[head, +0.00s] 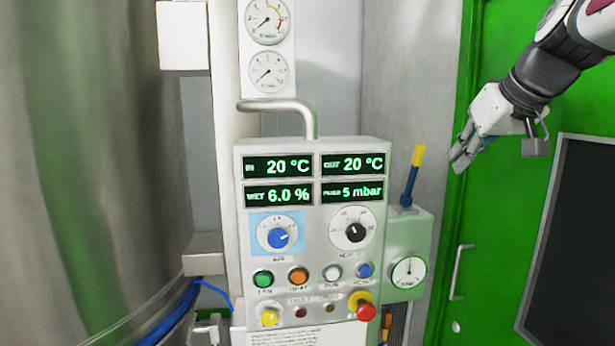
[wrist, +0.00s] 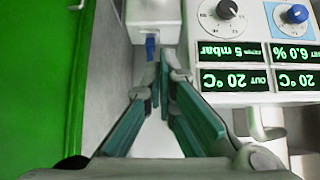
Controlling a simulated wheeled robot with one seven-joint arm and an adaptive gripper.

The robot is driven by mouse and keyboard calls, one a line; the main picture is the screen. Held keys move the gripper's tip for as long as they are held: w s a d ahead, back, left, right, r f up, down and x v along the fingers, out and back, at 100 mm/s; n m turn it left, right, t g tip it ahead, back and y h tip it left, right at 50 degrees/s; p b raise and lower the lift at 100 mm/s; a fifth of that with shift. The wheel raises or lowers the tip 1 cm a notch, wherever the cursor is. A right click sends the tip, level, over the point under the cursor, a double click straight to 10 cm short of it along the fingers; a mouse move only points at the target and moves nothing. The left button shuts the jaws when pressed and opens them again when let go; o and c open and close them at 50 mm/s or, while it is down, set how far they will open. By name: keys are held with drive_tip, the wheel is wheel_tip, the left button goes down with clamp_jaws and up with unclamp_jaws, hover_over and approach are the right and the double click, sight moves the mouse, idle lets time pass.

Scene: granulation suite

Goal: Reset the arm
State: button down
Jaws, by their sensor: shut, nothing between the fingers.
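My gripper (head: 460,158) is at the upper right of the head view, in front of the green door and to the right of the control panel (head: 313,222). Its fingers point down and to the left. In the wrist view the gripper (wrist: 163,55) has its green-padded fingers together at the tips, with nothing between them. The fingertips appear apart from the yellow-tipped blue lever (head: 412,175), though the depth between them is hard to judge. The panel shows upside down in the wrist view (wrist: 262,50).
A large steel vessel (head: 90,170) fills the left. A pale box with a gauge (head: 408,270) is beside the panel. A red mushroom button (head: 366,312) sticks out low on the panel. The green door (head: 500,200) has a handle (head: 460,272) and a dark pane (head: 575,250). Two gauges (head: 268,45) are above.

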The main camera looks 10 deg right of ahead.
drive_tip(key=s+a+f+g, duration=0.1)
drive_tip(key=s+a+f, duration=0.6)
drive_tip(key=s+f, duration=0.2)
drive_tip(key=s+a+f+g, duration=0.2)
drive_tip(key=s+a+f, duration=0.5)
drive_tip(key=s+f, duration=0.3)
drive_tip(key=s, duration=0.2)
drive_tip(key=shift+s+b, duration=0.35)
drive_tip(key=shift+b, duration=0.05)
drive_tip(key=shift+d, duration=0.1)
